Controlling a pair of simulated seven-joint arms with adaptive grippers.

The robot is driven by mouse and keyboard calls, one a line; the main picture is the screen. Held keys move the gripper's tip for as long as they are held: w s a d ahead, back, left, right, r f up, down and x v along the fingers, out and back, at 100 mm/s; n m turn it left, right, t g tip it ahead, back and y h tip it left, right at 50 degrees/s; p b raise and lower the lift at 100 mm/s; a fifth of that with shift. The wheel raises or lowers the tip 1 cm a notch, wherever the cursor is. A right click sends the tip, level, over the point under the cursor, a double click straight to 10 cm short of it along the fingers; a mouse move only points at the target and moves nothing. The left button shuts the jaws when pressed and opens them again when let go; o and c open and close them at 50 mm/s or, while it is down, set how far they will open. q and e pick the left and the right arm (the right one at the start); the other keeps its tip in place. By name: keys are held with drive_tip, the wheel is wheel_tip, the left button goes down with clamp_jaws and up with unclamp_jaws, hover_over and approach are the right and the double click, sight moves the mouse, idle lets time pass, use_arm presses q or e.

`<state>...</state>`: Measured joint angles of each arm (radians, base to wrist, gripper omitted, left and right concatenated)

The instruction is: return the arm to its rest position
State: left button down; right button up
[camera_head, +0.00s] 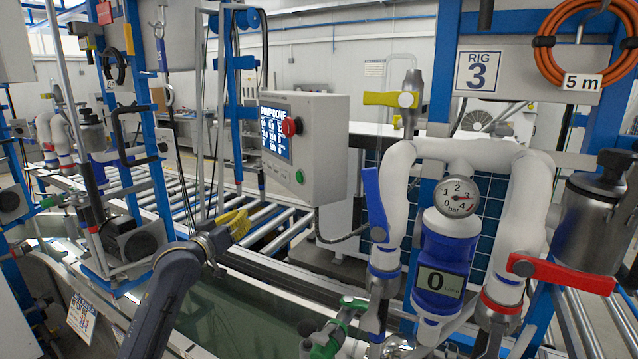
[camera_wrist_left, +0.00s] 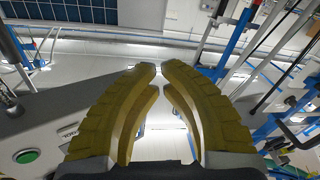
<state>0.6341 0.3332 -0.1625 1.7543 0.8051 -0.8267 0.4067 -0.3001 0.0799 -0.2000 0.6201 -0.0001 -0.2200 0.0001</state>
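My left arm (camera_head: 165,300) rises from the bottom edge in the head view, over the water tank. My left gripper (camera_head: 233,223) has yellow fingers and stands in front of the roller conveyor, left of and below the control box. In the left wrist view, the fingers of the left gripper (camera_wrist_left: 160,68) curve towards each other with a narrow gap at the tips. Nothing shows between them, and they touch nothing that I can make out. My right gripper is not in view.
The control box (camera_head: 318,140) has a lit screen and red button. The right station has a gauge (camera_head: 456,196), a meter reading 0 (camera_head: 440,281), a blue handle (camera_head: 375,203), a red handle (camera_head: 560,273) and a yellow handle (camera_head: 390,99). The tank (camera_head: 45,240) lies below my arm.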

use_arm(q)
drive_tip(key=s+f+m+g+y, duration=0.2)
drive_tip(key=s+f, duration=0.8)
drive_tip(key=f, duration=0.4)
drive_tip(key=s+f+m+g+y, duration=0.1)
drive_tip(key=s+f+g+y, duration=0.2)
drive_tip(key=s+f, duration=0.9)
drive_tip(key=s+a+f+m+g+y, duration=0.15)
drive_tip(key=s+f, duration=0.25)
drive_tip(key=s, duration=0.6)
drive_tip(key=s+a+f+m+g+y, duration=0.1)
drive_tip(key=s+a+f+g+y, duration=0.2)
drive_tip(key=s, duration=0.6)
drive_tip(key=s+a+f+m+g+y, duration=0.1)
drive_tip(key=s+a+f, duration=0.25)
drive_tip(key=s, duration=0.65)
drive_tip(key=s+d+f+g+h, duration=0.1)
drive_tip(key=d+f, duration=0.2)
drive_tip(key=f, duration=1.3)
drive_tip(key=s+d+f+g+h, duration=0.1)
drive_tip(key=s+d+f+h, duration=0.15)
drive_tip(key=f, duration=1.45)
drive_tip(key=s+f+n+g, duration=0.3)
drive_tip(key=s+f, duration=1.6)
drive_tip(key=s, duration=0.2)
drive_tip(key=shift+d+f+n+h, duration=0.35)
drive_tip(key=shift+h, duration=0.05)
